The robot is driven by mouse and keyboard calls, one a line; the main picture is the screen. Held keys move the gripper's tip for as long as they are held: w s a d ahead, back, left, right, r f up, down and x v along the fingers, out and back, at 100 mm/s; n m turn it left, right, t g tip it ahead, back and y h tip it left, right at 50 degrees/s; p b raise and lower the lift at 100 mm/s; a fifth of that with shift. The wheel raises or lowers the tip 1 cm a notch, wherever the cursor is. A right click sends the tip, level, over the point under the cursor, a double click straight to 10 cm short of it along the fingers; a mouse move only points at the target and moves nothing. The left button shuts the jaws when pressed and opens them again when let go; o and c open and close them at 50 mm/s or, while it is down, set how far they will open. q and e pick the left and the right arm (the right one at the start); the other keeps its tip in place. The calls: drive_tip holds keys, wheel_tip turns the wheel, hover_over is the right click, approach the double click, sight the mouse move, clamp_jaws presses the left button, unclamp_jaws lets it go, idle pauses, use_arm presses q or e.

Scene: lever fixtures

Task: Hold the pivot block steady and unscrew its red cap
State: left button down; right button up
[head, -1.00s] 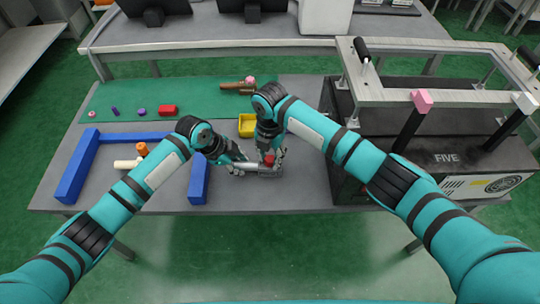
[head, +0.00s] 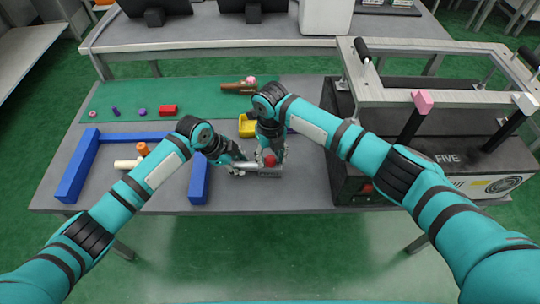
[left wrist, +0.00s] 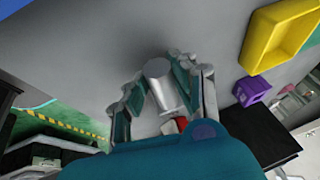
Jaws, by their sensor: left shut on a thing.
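The pivot block (head: 268,172) is a grey metal piece lying near the table's front edge in the head view. Its red cap (head: 269,160) faces up. My left gripper (head: 240,167) is shut on the block's silver shaft. In the left wrist view, the fingers (left wrist: 163,92) lie on both sides of the silver shaft (left wrist: 158,72), and part of the red cap (left wrist: 181,124) shows behind it. My right gripper (head: 276,153) is at the cap from above. Its fingers are small and partly hidden, so its grip on the cap cannot be told.
Blue bars (head: 198,180) stand left of the block, with orange and cream pieces (head: 142,149) among them. A yellow tray (head: 247,126) lies behind my grippers. A large dark lever fixture (head: 350,160) stands close on the right. The green mat (head: 205,100) holds several small parts.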

sight(270, 158)
drive_tip(key=shift+o, duration=1.1)
drive_tip(key=shift+r, duration=0.1)
drive_tip(key=shift+r, duration=1.45)
